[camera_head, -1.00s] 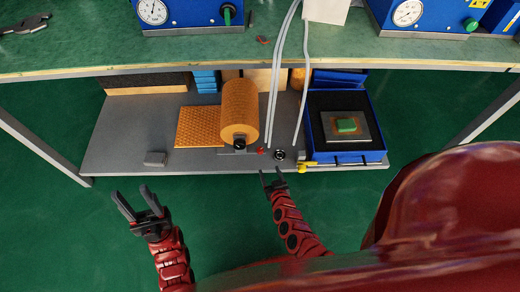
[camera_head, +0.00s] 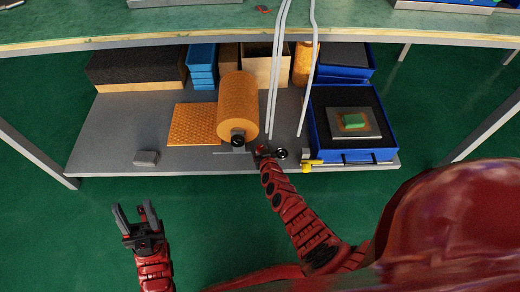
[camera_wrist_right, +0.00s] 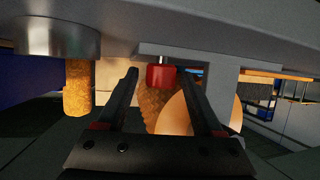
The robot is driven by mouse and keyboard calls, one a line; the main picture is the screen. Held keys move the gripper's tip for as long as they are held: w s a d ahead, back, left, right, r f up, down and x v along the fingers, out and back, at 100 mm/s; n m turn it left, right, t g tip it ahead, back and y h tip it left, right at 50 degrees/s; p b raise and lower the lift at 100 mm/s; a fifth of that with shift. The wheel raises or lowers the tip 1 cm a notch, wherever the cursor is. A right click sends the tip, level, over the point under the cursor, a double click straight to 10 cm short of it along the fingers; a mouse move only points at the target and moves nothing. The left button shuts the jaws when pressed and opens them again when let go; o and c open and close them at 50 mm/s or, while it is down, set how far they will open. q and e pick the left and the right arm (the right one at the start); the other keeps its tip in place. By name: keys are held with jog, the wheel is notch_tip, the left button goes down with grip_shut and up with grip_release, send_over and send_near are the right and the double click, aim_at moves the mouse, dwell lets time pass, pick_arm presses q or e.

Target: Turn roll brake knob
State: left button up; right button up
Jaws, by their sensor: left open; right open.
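A small red knob (camera_head: 260,149) sits at the front of the grey shelf, just right of the orange roll (camera_head: 238,100). In the right wrist view the red knob (camera_wrist_right: 160,78) is on a short silver stem and appears between my open fingertips; contact does not show. My right gripper (camera_head: 263,158) reaches the shelf's front edge at this knob, and its fingers are hardly visible in the head view. It is open in the right wrist view (camera_wrist_right: 164,80). My left gripper (camera_head: 135,210) is open and empty over the green floor, well away from the shelf.
A round dark knob with a silver rim (camera_head: 280,154) sits just right of the red knob. A blue tray (camera_head: 316,130) with a yellow latch stands further right. White hoses (camera_head: 274,80) hang behind. A grey block (camera_head: 146,157) lies at the shelf's left front.

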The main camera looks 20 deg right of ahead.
grip_shut()
dwell(0.3)
